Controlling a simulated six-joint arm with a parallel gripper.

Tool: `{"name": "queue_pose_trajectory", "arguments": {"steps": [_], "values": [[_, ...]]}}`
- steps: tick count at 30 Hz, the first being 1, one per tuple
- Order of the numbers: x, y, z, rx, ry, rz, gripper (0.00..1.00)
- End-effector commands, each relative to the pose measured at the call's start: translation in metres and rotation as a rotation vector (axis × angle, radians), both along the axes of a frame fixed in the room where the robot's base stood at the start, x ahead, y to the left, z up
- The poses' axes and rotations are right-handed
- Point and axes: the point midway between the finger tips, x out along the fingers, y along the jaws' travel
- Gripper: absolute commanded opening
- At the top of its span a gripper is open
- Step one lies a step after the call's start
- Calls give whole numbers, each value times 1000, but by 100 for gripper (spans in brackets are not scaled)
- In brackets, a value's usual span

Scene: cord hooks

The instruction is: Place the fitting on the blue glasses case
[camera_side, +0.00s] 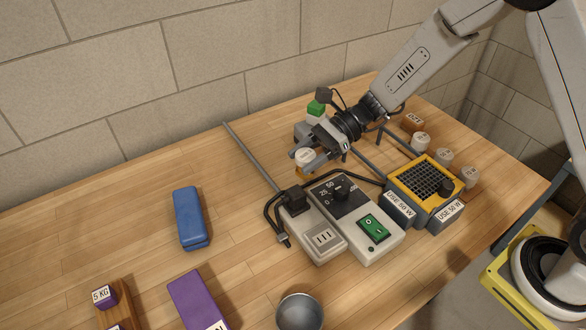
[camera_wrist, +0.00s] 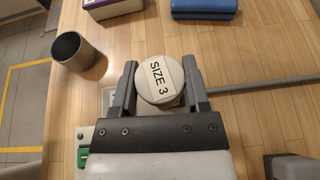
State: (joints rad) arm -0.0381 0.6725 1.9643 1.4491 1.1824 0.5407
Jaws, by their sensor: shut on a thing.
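The fitting (camera_side: 305,156) is a round white-topped piece. Its top reads "SIZE 3" in the wrist view (camera_wrist: 159,80). My gripper (camera_side: 313,164) is shut on it, with one finger on each side of the cap in the wrist view (camera_wrist: 160,92). The fitting is behind the grey switch box in the side view; its lower part is mostly hidden by the gripper. The blue glasses case (camera_side: 190,218) lies on the table to the left, apart from my gripper. It also shows at the top edge of the wrist view (camera_wrist: 206,8).
A grey rod (camera_side: 252,158) lies between the fitting and the case. A grey switch box (camera_side: 362,228) with a black cord, a yellow-framed unit (camera_side: 425,183) and several white-topped pieces (camera_side: 443,157) stand right. A purple box (camera_side: 198,299) and a metal cup (camera_side: 299,311) are in front.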

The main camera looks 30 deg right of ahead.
Motion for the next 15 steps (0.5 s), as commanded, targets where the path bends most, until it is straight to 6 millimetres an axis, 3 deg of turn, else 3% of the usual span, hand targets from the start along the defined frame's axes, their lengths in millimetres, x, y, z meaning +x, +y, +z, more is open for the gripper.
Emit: {"name": "queue_pose_trajectory", "arguments": {"steps": [5, 15], "values": [[4, 29, 8, -3, -13, -28, 0], [3, 107, 31, -3, -19, -131, 0]]}}
